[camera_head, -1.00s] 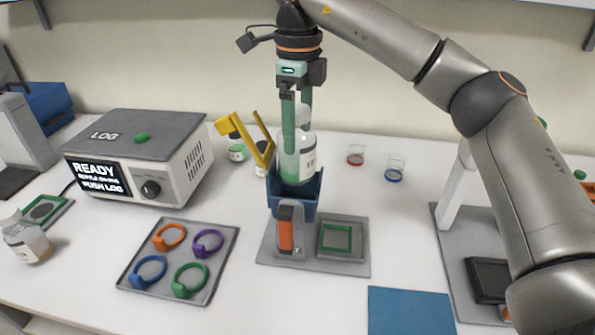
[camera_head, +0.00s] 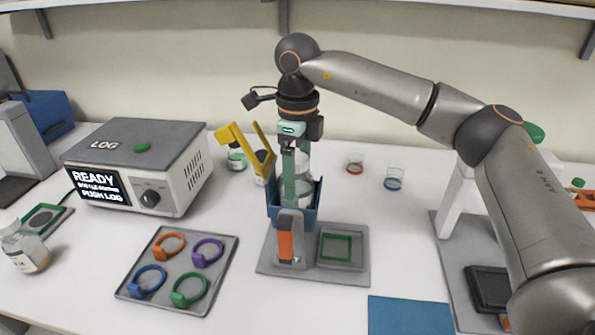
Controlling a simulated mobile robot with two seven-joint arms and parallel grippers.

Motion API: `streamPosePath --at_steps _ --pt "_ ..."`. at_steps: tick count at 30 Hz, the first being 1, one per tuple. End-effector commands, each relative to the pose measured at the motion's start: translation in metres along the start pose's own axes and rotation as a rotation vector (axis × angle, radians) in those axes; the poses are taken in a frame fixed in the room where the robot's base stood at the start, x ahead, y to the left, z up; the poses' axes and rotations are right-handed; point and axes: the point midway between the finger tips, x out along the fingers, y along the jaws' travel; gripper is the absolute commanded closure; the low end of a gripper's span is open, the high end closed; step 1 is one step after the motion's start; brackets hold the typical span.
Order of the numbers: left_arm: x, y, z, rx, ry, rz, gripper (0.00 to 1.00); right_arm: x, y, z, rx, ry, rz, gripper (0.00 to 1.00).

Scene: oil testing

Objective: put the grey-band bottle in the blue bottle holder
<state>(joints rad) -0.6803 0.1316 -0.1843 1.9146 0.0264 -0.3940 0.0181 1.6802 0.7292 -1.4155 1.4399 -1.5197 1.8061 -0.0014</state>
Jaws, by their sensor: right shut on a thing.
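The blue bottle holder (camera_head: 308,214) stands on a grey base plate (camera_head: 345,264) in the middle of the table, with an orange-tipped grey post in front. My right gripper (camera_head: 296,198) points straight down over the holder, its green fingers shut on a white-and-clear bottle (camera_head: 306,190). The bottle's lower part is inside the holder, hidden by its front wall. The fingers and holder cover much of the bottle, so I cannot make out its band colour. A yellow arm piece (camera_head: 246,148) stands raised at the holder's left. My left gripper is not in view.
A tray of coloured rings (camera_head: 225,272) and the LOG box (camera_head: 140,150) are at left. A bottle (camera_head: 25,248) stands at far left. Small bottles (camera_head: 236,158) are behind the holder. Two beakers (camera_head: 394,178) stand right of it. A blue mat (camera_head: 408,314) lies front right.

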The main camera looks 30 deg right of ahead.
Motion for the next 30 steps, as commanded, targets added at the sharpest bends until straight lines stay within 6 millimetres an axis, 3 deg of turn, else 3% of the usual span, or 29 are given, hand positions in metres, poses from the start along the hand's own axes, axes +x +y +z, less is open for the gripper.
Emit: streamPosePath --at_steps 4,15,30 --pt "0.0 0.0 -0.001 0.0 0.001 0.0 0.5 0.001 0.0 0.0 0.0 0.0 0.0 0.01" --pt "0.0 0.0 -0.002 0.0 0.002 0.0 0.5 -0.009 0.0 0.001 0.0 -0.002 -0.001 0.0" --pt "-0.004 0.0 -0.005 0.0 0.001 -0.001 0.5 -0.108 0.0 0.001 0.0 -0.001 -0.001 0.0"
